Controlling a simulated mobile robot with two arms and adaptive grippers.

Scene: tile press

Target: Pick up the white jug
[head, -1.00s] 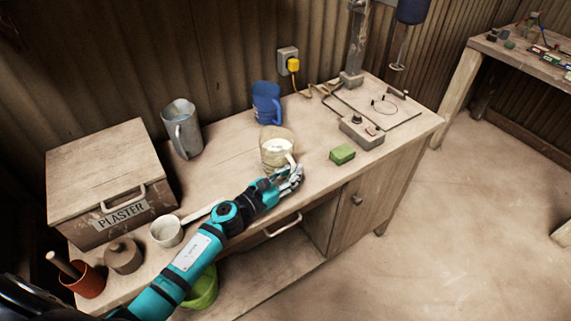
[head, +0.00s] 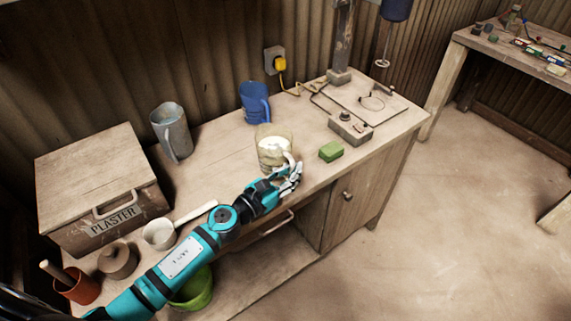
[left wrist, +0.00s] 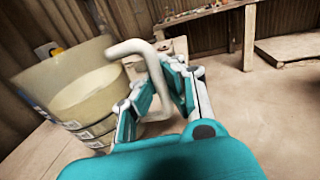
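The white jug (head: 270,153) is a pale see-through jug with whitish contents, near the front of the bench. It looks roughly upright. Its handle faces my left gripper (head: 291,178). In the left wrist view the jug (left wrist: 75,95) fills the left side, and its pale handle (left wrist: 131,48) runs down between the fingers of my left gripper (left wrist: 160,85). The fingers lie close on both sides of the handle and look shut on it. I cannot tell whether the jug's base is clear of the bench. My right gripper is not in view.
A blue mug (head: 254,103) stands behind the jug, a green block (head: 331,151) and a control box (head: 350,127) to its right. A metal pitcher (head: 171,131), plaster box (head: 95,185) and white scoop (head: 160,235) are to the left. Bare benchtop lies between pitcher and jug.

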